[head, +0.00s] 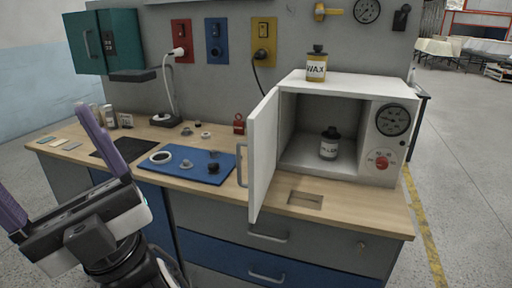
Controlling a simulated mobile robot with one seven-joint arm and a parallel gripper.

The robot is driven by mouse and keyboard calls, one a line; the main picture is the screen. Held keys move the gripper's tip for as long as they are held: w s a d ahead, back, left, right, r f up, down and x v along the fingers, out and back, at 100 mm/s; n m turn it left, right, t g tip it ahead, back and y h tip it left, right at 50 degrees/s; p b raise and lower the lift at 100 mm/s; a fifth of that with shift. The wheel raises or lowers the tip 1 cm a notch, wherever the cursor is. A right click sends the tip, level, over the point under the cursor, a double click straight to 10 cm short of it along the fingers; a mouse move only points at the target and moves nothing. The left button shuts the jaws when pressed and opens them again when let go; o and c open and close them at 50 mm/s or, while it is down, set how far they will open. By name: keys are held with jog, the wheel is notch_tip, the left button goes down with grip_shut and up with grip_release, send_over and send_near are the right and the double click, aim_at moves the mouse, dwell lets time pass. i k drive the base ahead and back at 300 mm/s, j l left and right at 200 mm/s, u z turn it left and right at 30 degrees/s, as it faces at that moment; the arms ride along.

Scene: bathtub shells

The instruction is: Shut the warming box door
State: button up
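The white warming box (382,172) stands at the right end of the wooden workbench. Its door (263,150) is hinged on the left side of the opening and stands wide open, swung out toward me over the bench's front edge. A grey handle (241,165) is on the door's outer face, on the left.
A blue mat (206,174) with small parts lies left of the door. A teal cabinet (101,42) hangs at the back left. Drawers with handles (268,236) are below the benchtop.

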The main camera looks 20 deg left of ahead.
aim_at(261, 144)
jog(key=i+j, duration=0.15)
jog(key=j, duration=0.25)
jog(key=i+j+z, duration=0.15)
jog(key=j, duration=0.25)
jog(key=i+j, duration=0.1)
jog(key=j, duration=0.3)
jog(key=i+j+z, duration=0.15)
jog(key=j, duration=0.65)
jog(key=k+j, duration=0.15)
jog(key=j, duration=0.15)
jog(key=k+j+u, duration=0.15)
jog(key=j, duration=0.2)
jog(key=k+j, duration=0.15)
jog(key=j, duration=0.15)
jog(key=k+j+u, duration=0.15)
jog(key=j, duration=0.2)
